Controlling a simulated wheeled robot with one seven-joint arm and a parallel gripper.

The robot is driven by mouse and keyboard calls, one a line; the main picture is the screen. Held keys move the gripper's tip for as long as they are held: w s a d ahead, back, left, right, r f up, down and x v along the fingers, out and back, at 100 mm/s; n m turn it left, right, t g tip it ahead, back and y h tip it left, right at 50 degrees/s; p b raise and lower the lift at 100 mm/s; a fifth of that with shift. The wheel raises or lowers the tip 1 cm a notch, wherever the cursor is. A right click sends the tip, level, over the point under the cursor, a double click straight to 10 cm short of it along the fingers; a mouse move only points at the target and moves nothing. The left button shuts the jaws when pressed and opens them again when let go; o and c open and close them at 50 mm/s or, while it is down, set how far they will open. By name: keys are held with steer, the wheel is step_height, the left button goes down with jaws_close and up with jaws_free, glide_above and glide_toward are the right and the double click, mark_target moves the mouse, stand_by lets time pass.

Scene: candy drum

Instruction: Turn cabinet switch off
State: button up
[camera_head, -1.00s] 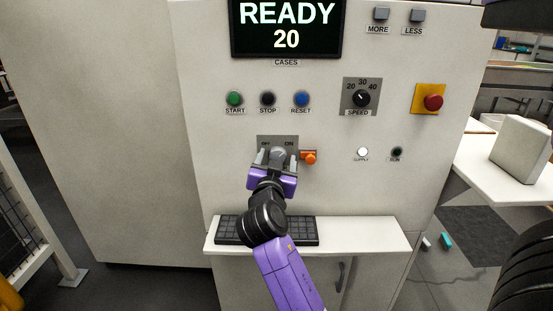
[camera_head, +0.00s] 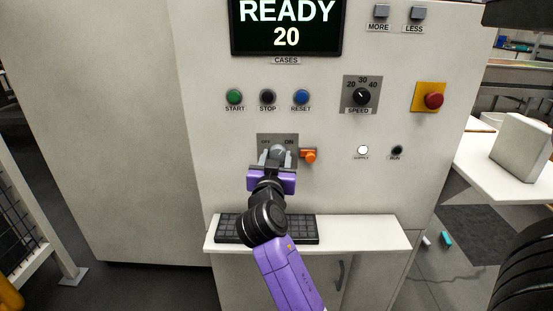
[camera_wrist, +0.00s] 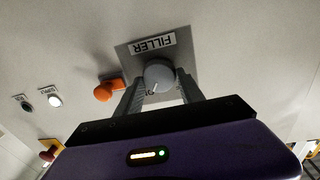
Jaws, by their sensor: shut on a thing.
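The cabinet switch is a round grey knob (camera_wrist: 159,73) on a grey plate (camera_head: 291,139) marked OFF at left and ON at right. In the wrist view the plate appears upside down, with a FILLER label. A white mark on the knob's rim points down and slightly left there, toward the partly hidden ON lettering. My gripper (camera_head: 277,158) is at the plate, its fingers shut on the two sides of the knob. The fingers also show in the wrist view (camera_wrist: 160,91). The OFF lettering is hidden in the wrist view.
An orange part (camera_head: 309,157) sticks out close to the right of the plate. Start, stop and reset buttons (camera_head: 268,98) are above, with the speed dial (camera_head: 361,97) and red button (camera_head: 433,101) to the right. A shelf with a keyboard (camera_head: 300,231) lies below my gripper.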

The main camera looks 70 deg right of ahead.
steer(key=n, duration=0.4)
steer(key=shift+w+n, duration=0.1)
steer(key=shift+n, duration=0.3)
steer(key=n+p, duration=0.1)
steer(key=n, duration=0.2)
steer(key=shift+n+t+p, duration=0.3)
steer(key=shift+n+t, duration=0.1)
steer(key=n+p, duration=0.2)
steer(key=n, duration=0.2)
steer(key=shift+f+n+t, duration=0.1)
steer(key=shift+n+t, duration=0.2)
steer(key=shift+n, duration=0.1)
steer(key=shift+f+n+p, duration=0.15)
steer(key=shift+n+p, duration=0.85)
steer(key=shift+n, duration=0.8)
steer(key=shift+f+n+t, duration=0.1)
steer(key=shift+n+t, duration=0.2)
steer(key=o, duration=1.4)
steer(key=shift+a, duration=0.1)
steer(key=shift+c, duration=0.2)
